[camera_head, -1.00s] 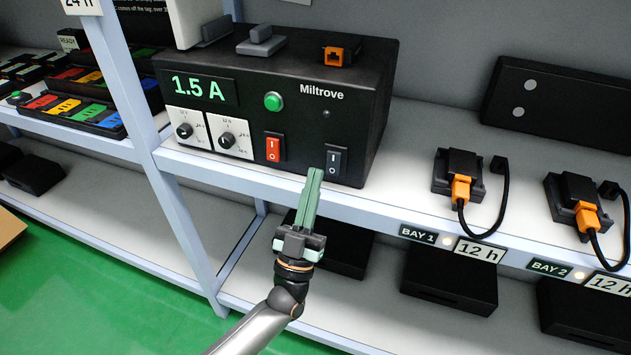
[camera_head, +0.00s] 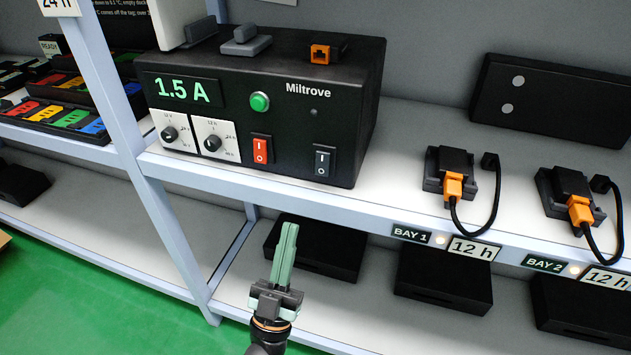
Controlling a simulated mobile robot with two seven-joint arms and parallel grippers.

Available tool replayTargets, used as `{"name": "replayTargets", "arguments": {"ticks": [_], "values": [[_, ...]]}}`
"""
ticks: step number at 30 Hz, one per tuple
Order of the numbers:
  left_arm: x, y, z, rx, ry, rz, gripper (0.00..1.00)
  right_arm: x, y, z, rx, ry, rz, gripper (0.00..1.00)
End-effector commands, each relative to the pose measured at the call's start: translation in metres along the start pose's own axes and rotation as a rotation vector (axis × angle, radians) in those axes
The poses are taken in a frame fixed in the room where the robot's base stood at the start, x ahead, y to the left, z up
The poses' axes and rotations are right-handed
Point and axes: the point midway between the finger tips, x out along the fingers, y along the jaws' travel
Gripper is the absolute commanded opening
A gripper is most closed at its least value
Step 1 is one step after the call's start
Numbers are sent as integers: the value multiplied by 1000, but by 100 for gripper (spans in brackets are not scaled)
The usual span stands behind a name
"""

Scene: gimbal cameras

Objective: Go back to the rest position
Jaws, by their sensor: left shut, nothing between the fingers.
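My left gripper (camera_head: 288,232) is shut and empty, its green fingers pointing up. It is in front of the shelf, below the front edge of the upper board, and apart from the charger. The black Miltrove charger (camera_head: 292,140) stands on the upper board. Its display reads 1.5 A, and its front has a lit green button (camera_head: 260,102), two white dials, a red switch (camera_head: 261,149) and a black switch (camera_head: 323,161). My right gripper is not in view.
To the right, black docks with orange plugs and cables stand above the BAY 1 label (camera_head: 411,234) and the BAY 2 label (camera_head: 545,263). Black boxes (camera_head: 444,278) lie on the lower board. A shelf post (camera_head: 165,215) rises at left. Green floor (camera_head: 90,300) is clear at lower left.

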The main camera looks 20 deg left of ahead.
Motion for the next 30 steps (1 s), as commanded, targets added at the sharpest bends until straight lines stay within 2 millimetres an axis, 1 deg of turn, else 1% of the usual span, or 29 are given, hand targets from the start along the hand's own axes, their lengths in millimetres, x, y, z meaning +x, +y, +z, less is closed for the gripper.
{"name": "replayTargets", "arguments": {"ticks": [4, 7, 10, 13, 14, 17, 20, 21, 23, 24, 27, 30], "values": [[0, 1, 1, -1, -13, 6, 0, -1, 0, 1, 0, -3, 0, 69], [-1, 5, 6, -11, -82, 36, 0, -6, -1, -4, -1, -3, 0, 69], [-9, 14, 19, -31, -231, 94, 0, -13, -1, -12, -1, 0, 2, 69], [-28, 22, 36, -56, -440, 159, 0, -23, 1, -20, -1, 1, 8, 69], [-35, 24, 42, -64, -507, 175, 0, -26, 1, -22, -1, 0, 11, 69], [-68, 26, 56, -82, -736, 217, 0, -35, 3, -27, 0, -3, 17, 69], [-108, 22, 63, -92, -971, 237, 0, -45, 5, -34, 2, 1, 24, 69], [-124, 20, 64, -95, -1062, 238, 0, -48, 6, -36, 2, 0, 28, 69], [-149, 14, 63, -94, -1192, 235, 0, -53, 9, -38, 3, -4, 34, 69], [-165, 10, 61, -92, -1271, 230, 0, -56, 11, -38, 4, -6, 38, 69], [-198, -1, 54, -83, -1432, 210, 0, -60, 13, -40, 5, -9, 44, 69], [-220, -9, 47, -75, -1536, 191, 0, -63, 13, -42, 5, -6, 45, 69]]}}
